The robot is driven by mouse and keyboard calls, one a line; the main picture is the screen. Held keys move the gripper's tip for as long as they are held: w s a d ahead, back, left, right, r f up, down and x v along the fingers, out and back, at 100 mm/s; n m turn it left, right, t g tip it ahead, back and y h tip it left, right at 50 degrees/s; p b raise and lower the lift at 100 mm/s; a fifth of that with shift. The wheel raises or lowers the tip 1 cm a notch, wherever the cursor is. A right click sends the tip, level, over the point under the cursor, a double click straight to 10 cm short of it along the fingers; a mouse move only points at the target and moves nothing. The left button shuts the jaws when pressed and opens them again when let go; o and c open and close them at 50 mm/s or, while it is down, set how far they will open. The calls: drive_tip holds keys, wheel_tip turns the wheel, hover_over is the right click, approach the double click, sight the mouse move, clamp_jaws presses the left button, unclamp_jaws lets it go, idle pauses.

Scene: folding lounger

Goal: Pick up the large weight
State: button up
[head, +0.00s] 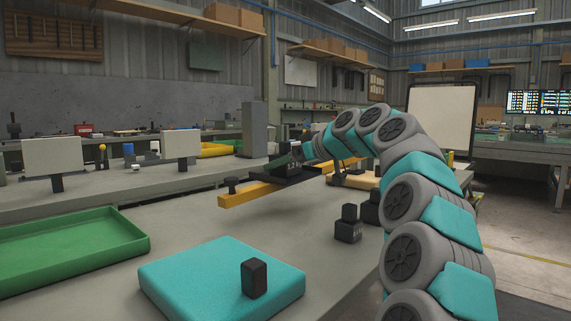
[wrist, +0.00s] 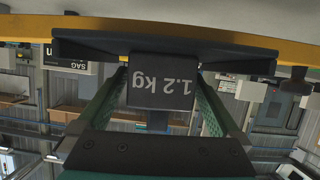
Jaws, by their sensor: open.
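A dark block weight (wrist: 162,82), marked 1.2 kg, shows in the upside-down wrist view. It sits against a black plate (wrist: 85,45) on a yellow beam. My gripper (wrist: 163,95) is open, with one green finger on each side of the weight; I cannot tell whether either finger touches it. In the head view my gripper (head: 298,152) is over the black plate (head: 287,176), and the weight there is mostly hidden by it. Two other dark weights, a nearer one (head: 348,231) and a farther one (head: 370,209), stand on the table, the farther partly behind my arm.
The yellow beam (head: 245,196) has a dark knob near its left end. A teal pad (head: 200,278) with a black block (head: 254,278) on it lies in front. A green tray (head: 70,250) is at the left. The table between them is clear.

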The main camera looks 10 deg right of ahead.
clamp_jaws()
idle(0.7)
